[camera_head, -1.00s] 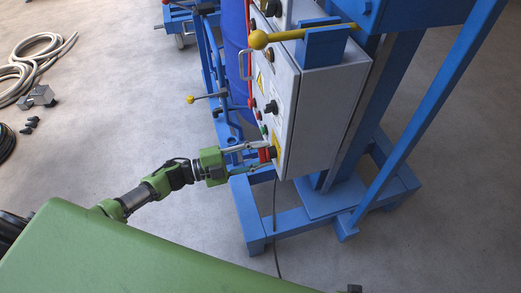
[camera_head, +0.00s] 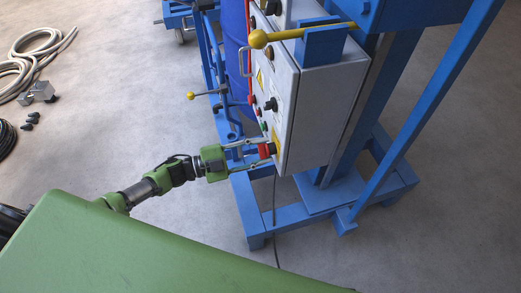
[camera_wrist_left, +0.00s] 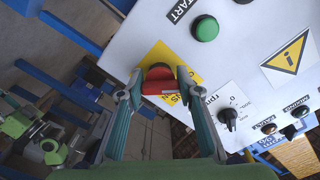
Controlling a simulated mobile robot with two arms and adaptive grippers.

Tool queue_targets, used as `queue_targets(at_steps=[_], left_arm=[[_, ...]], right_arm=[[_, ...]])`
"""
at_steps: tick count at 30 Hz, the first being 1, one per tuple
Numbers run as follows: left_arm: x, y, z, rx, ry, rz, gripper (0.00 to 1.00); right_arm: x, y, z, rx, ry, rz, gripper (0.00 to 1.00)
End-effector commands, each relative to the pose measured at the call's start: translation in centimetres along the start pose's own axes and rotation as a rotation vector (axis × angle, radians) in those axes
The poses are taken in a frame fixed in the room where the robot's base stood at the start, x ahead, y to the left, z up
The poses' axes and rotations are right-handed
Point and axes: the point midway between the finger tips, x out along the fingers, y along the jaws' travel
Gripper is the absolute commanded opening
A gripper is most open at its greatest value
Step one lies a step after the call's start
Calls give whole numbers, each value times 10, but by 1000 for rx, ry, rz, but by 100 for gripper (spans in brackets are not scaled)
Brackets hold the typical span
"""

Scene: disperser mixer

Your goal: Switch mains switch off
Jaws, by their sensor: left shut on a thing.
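The mains switch is a red handle on a yellow plate at the lower end of the grey control box's front; it shows in the head view (camera_head: 265,151) and in the left wrist view (camera_wrist_left: 158,82). My left gripper (camera_head: 259,152) reaches it from the left. In the left wrist view its two fingertips (camera_wrist_left: 159,75) stand on either side of the red handle, and the gripper is shut on it. The handle lies roughly crosswise between the fingers. The plate's lettering is partly hidden. My right gripper is not in view.
The control box (camera_head: 326,110) is on a blue frame (camera_head: 290,217). Near the switch are a green start button (camera_wrist_left: 205,28) and a black dial (camera_wrist_left: 228,116). A cable (camera_head: 275,215) hangs below.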

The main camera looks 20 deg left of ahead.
Motion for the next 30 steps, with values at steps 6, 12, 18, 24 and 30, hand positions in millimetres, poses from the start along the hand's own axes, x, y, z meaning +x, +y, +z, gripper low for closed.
queue_targets(at_steps=[6,12,18,24,30], left_arm=[[0,0,0,-2,-1,0,50],[0,0,0,-1,-1,0,50],[-17,1,1,-1,-2,1,50],[-59,1,1,-3,-5,2,50],[-98,1,1,-3,-4,2,50]], right_arm=[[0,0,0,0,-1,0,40],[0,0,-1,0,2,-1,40],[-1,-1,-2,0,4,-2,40],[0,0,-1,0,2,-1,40],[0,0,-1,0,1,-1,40]])
